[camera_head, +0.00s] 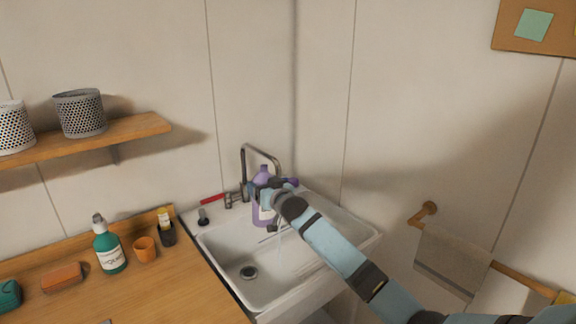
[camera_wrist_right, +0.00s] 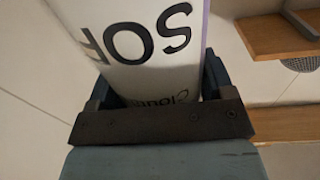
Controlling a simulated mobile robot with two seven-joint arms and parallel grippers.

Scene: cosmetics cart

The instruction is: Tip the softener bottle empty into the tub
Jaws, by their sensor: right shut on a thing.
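The purple softener bottle (camera_head: 263,214) is held over the back part of the white tub (camera_head: 285,284), near the faucet. It looks close to upright in the head view. My right gripper (camera_head: 266,190) is shut around its upper part and hides some of it. In the right wrist view the bottle's white label with large dark letters (camera_wrist_right: 140,45) fills the space between the jaws. A thin pale streak shows below the gripper; I cannot tell whether it is liquid. My left gripper is not in view.
A metal faucet (camera_head: 243,170) and a red-handled item (camera_head: 212,198) are at the tub's back edge. A wooden counter (camera_head: 180,285) at left holds a green bottle (camera_head: 110,255), an orange cup (camera_head: 145,249) and a dark holder (camera_head: 167,234). A towel rail (camera_head: 510,272) is at right.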

